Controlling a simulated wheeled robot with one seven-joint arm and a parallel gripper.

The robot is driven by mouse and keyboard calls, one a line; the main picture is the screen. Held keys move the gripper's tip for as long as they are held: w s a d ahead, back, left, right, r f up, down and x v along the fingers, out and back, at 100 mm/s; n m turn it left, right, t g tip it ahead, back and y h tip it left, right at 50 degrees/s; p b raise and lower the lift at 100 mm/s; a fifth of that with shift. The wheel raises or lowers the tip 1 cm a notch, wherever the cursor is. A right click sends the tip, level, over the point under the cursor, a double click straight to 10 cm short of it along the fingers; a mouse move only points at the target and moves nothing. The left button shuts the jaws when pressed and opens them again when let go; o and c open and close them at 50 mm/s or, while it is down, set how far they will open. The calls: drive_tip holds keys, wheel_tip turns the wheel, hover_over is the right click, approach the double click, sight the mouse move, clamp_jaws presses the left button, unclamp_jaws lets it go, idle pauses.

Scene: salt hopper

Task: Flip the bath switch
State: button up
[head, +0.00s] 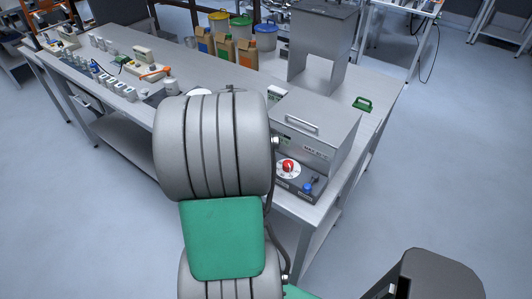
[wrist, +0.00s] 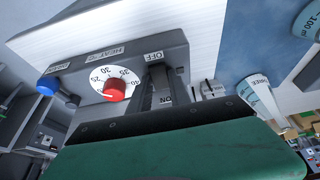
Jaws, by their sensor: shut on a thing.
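The bath (head: 318,125) is a grey metal box with a lidded top at the near right end of the bench. Its dark front panel holds a white dial with a red knob (head: 288,166) and a blue knob (head: 308,186). In the wrist view the panel is upside down, with the red knob (wrist: 115,90) and blue knob (wrist: 46,86) left of the bath switch (wrist: 160,87), between OFF and ON labels. My gripper (wrist: 165,98) has its dark fingers around the switch, shut on it. Which way the switch is set is unclear. My arm hides the gripper in the head view.
Several bottles, cartons (head: 224,47) and buckets stand along the bench's back. A metal stand (head: 322,42) rises behind the bath, with a green-handled item (head: 362,104) at its right. Labelled cylinders (wrist: 258,92) show at the wrist view's right. Floor right of the bench is open.

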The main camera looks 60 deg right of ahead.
clamp_jaws()
drive_tip(key=shift+s+d+r+y+p, duration=0.1)
drive_tip(key=shift+d+r+y+p, duration=0.15)
drive_tip(key=shift+y+p, duration=0.4)
drive_tip(key=shift+d+f+y, duration=0.1)
drive_tip(key=shift+d+y, duration=0.1)
drive_tip(key=shift+y, duration=0.75)
drive_tip(key=o, duration=0.9)
unclamp_jaws()
drive_tip(key=r, duration=0.5)
drive_tip(key=r+b, duration=0.1)
drive_tip(key=r, duration=0.1)
drive_tip(key=shift+a+r, duration=0.35)
drive_tip(key=shift+a, duration=0.05)
